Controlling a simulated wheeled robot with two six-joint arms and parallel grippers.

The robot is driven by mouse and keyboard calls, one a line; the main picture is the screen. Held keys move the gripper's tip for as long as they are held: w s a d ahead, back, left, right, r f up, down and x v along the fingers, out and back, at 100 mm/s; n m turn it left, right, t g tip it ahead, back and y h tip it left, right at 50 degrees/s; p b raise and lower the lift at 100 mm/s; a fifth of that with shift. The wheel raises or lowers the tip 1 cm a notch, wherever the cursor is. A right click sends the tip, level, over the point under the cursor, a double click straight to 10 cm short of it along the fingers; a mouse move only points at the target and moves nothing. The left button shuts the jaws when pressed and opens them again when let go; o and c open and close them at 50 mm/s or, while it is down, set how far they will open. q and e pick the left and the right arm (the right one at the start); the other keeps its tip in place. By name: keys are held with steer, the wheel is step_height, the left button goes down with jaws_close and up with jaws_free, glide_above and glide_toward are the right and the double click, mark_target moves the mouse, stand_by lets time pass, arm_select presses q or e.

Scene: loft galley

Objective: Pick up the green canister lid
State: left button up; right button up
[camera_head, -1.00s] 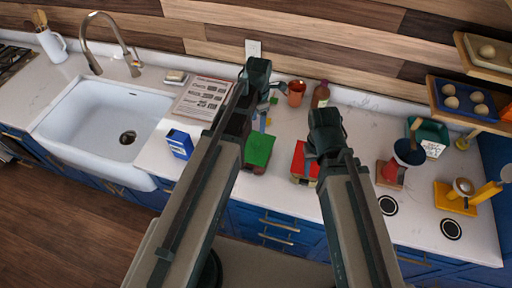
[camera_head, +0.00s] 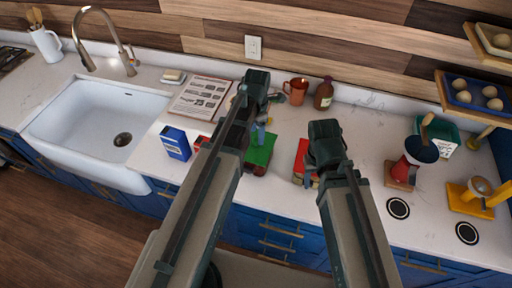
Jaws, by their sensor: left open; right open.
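The green canister lid (camera_head: 262,151) is a flat green square on top of a canister on the counter, right of my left forearm. My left gripper (camera_head: 261,131) is open, with its fingertips at the far edge of the green lid. I cannot tell whether they touch it. Part of the green canister is hidden by my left arm. My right gripper (camera_head: 309,177) is open beside a canister with a red lid (camera_head: 301,158), which my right arm partly covers.
A blue box (camera_head: 175,143) and the sink (camera_head: 95,125) lie to the left. An orange-brown mug (camera_head: 296,91) and a brown bottle (camera_head: 324,94) stand behind. A red appliance (camera_head: 405,168) and a yellow one (camera_head: 468,199) stand to the right.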

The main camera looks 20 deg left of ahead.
mark_target(256, 138)
arm_select(q)
step_height(256, 138, down, 4)
steer(key=b, duration=0.3)
steer(key=shift+a, duration=0.15)
steer(key=shift+r, duration=0.1)
steer(key=shift+c, duration=0.3)
jaws_close()
